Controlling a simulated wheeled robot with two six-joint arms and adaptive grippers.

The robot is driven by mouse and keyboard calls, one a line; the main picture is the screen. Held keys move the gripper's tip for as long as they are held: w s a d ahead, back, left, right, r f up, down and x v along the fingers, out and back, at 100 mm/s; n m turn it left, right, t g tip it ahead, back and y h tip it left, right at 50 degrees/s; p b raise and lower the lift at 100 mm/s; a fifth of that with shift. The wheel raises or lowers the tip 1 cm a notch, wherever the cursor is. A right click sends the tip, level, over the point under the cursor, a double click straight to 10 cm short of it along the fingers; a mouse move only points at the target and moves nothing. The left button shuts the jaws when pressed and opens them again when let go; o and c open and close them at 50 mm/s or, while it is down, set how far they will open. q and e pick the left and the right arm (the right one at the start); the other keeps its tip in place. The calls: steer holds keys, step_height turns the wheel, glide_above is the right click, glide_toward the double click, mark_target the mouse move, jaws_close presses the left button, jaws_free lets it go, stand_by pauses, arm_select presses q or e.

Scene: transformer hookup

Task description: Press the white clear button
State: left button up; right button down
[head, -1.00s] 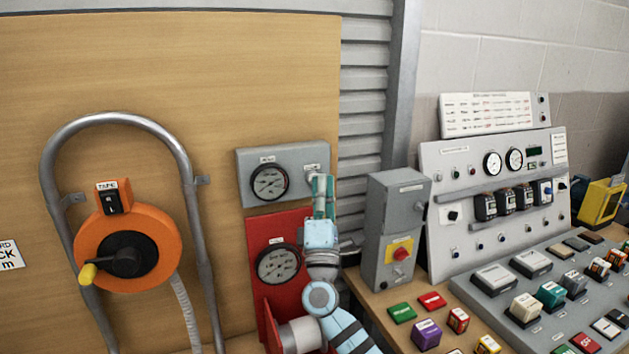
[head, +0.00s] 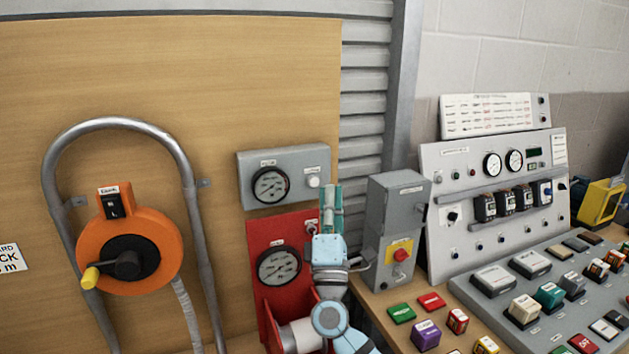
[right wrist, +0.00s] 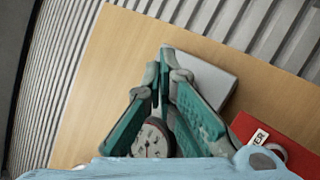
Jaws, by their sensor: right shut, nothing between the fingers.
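The white button (head: 313,181) sits at the right side of a grey gauge box (head: 290,200) on the wooden wall board, under a small label. It is in plain sight in the head view. My right gripper (head: 331,190), with teal fingers, is just below and right of the button in the picture, and appears apart from it. Its fingers are shut and empty. In the right wrist view the fingertips (right wrist: 166,58) meet in front of the grey box (right wrist: 212,80); I cannot make out the button there. My left gripper is not in view.
A red gauge panel (head: 262,240) is below the grey box, partly behind my right arm. A grey box with a red knob (head: 400,255) stands to the right, near the control desk (head: 470,310). An orange tape reel (head: 165,255) hangs at left.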

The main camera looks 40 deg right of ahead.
steer(key=s, duration=0.2)
steer(key=shift+s+a, duration=0.35)
steer(key=shift+a, duration=0.05)
stand_by(0.6)
